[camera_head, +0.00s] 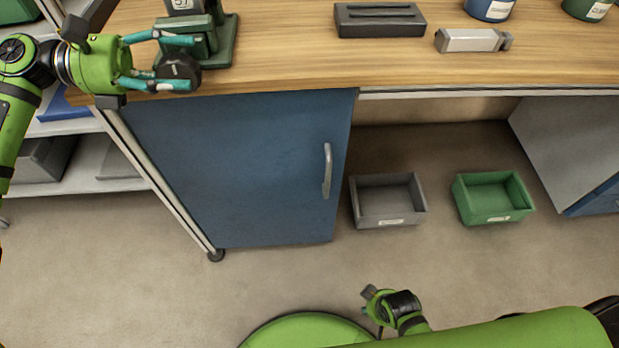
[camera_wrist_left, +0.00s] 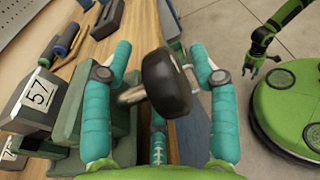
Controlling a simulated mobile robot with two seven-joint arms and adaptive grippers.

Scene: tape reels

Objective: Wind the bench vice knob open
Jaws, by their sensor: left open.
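The bench vice (camera_head: 208,42) is green and stands at the left front edge of the wooden workbench. A plate marked 57 (camera_wrist_left: 38,95) shows on it in the left wrist view. Its black round knob (camera_head: 178,72) faces the front edge, and it also shows in the left wrist view (camera_wrist_left: 168,83) on a pale spindle. My left gripper (camera_head: 190,62) is open, its teal fingers on either side of the knob. In the left wrist view a gap shows beside the knob; contact is hard to judge. My right gripper (camera_head: 375,298) hangs low, far from the vice; its fingers are unclear.
On the bench (camera_head: 285,50) lie a dark grey block (camera_head: 380,20) and a light metal block (camera_head: 468,40). Two pots (camera_head: 490,8) (camera_head: 588,8) stand behind. Below are a blue cabinet door (camera_head: 240,165), a grey bin (camera_head: 388,205) and a green bin (camera_head: 492,200).

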